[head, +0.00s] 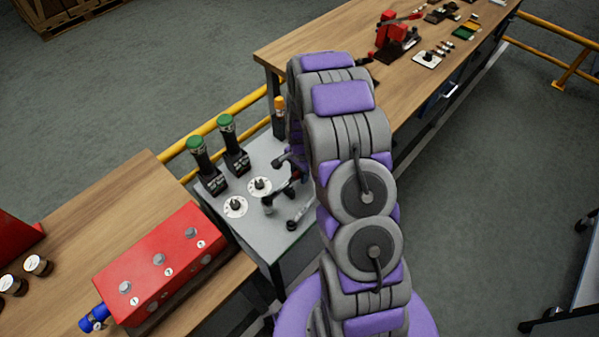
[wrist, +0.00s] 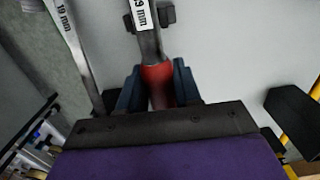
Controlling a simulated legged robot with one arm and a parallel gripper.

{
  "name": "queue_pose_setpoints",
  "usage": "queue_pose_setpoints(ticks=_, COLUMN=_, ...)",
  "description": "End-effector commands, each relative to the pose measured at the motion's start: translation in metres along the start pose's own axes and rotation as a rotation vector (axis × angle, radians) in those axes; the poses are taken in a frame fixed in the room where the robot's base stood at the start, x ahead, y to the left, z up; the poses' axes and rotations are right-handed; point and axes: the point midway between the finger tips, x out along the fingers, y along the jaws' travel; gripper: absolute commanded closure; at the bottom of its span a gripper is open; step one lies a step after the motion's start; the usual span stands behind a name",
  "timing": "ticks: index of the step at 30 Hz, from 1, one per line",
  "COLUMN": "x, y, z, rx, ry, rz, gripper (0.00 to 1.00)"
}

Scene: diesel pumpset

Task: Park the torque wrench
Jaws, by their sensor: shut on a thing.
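My gripper (wrist: 158,84) is shut on the red grip of a tool, one finger on each side. The held tool (wrist: 142,20) has a grey metal shank with a white label ending in "9 mm", and its far end is cut off by the top edge of the wrist view. I take it for the torque wrench, but its full shape is hidden. A second grey shank (wrist: 75,45) labelled "19 mm" lies to the left, apart from my fingers. In the head view my arm largely hides the gripper, at the right part of the grey-topped stand (head: 222,205).
Two green-capped black tools (head: 205,165) and an orange-capped one (head: 279,118) stand along the stand's back. A red box (head: 165,265) sits on the left bench; a long wooden bench (head: 440,85) extends behind. Yellow rails (head: 245,104) run behind the stand.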

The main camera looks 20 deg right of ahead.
Motion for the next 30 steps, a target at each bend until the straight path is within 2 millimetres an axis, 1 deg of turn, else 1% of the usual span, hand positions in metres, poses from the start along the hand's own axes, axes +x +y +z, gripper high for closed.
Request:
queue_pose_setpoints(ticks=13, x=0.001, y=0.0, z=0.0, rx=0.0, ry=0.001, rz=-0.001, gripper=1.0)
queue_pose_setpoints(ticks=30, x=0.01, y=0.0, z=-0.001, rx=0.0, ry=0.0, rz=-0.001, gripper=1.0)
